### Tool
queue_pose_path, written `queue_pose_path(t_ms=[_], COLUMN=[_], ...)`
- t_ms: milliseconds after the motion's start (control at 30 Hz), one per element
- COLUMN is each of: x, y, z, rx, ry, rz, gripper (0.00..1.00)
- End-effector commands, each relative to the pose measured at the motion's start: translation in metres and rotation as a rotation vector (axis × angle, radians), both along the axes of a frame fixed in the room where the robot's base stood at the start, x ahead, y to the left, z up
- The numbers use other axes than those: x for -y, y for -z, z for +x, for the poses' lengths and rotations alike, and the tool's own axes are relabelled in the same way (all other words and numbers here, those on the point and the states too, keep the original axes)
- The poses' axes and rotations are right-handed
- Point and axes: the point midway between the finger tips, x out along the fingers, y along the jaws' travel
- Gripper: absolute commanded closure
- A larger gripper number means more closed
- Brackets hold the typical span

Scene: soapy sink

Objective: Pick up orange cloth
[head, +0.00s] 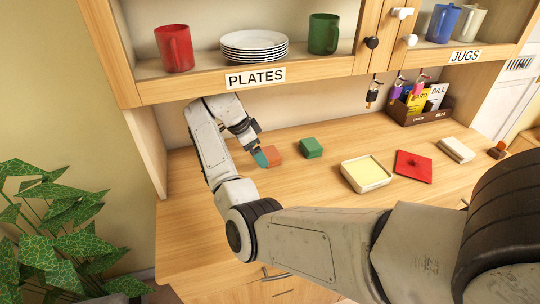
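A small orange folded block, perhaps the orange cloth (273,154), lies on the wooden counter (230,215) below the plates shelf. A similar green folded block (311,148) lies to the right of the orange one.
Right on the counter are a white dish (378,182) with yellow contents, a red lid-like piece (413,166), a pale block (457,150) and an organizer box (420,110). The shelf (200,87) overhangs my gripper. A leafy plant (60,225) stands left.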

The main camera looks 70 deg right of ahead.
Motion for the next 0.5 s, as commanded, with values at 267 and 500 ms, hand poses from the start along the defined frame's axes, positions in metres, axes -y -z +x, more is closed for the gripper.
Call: queue_pose_path(t_ms=[267,500], x=[0.030,0.035], y=[0.007,0.027], z=[-0.030,-0.034], rx=[-0.003,0.000], ry=[0.001,0.001], rz=[0.003,0.000], gripper=[0.00,0.00])
